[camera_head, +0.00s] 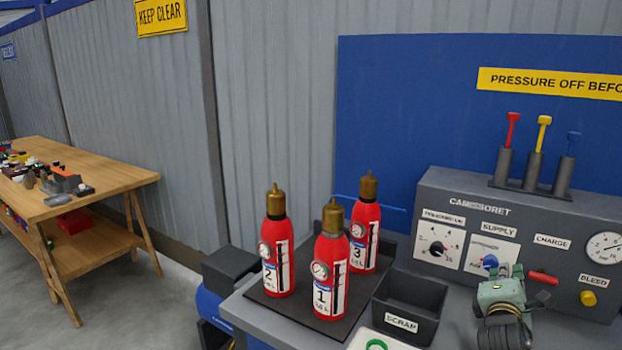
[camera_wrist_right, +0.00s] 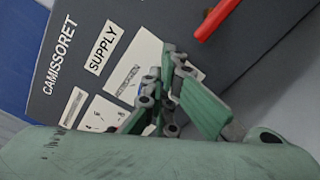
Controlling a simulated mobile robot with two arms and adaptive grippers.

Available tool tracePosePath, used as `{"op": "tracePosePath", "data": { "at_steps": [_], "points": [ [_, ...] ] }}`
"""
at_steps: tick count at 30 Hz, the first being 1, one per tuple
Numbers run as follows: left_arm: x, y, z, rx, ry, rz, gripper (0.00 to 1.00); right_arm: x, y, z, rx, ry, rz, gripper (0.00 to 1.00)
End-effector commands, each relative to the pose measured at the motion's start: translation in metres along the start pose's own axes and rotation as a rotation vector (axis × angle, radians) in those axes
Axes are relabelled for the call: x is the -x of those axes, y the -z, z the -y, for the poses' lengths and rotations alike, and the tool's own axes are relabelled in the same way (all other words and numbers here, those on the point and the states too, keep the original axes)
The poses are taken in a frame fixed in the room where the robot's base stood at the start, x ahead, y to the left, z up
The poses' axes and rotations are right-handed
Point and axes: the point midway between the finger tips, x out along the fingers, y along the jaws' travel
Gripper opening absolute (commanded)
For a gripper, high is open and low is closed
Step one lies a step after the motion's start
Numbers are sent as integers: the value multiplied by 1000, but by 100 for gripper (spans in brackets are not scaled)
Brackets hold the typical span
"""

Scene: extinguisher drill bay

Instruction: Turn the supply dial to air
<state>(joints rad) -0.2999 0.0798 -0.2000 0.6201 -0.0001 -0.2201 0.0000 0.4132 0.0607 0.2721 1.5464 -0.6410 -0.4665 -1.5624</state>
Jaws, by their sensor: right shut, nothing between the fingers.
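My right gripper (camera_head: 506,272) is shut and empty, just right of and below the knob in the head view. I cannot tell whether it touches the knob. My left gripper is out of view.
A red charge handle (camera_head: 543,277) and a yellow bleed button (camera_head: 588,298) sit right of my gripper. Another dial (camera_head: 437,248) is left. Three red extinguishers (camera_head: 331,273) and a dark scrap bin (camera_head: 409,307) stand on the bench. Coloured handles (camera_head: 543,135) rise above the panel.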

Motion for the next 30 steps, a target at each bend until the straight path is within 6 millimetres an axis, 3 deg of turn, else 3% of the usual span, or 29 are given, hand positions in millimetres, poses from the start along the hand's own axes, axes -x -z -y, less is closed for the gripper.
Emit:
{"op": "tracePosePath", "data": {
  "at_steps": [1, 30],
  "points": [
    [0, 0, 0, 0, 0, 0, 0, -2, -6, -9, -4, -19, 11, 0],
    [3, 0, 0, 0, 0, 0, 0, -2, 2, -15, -4, -21, 6, 0]
  ]
}}
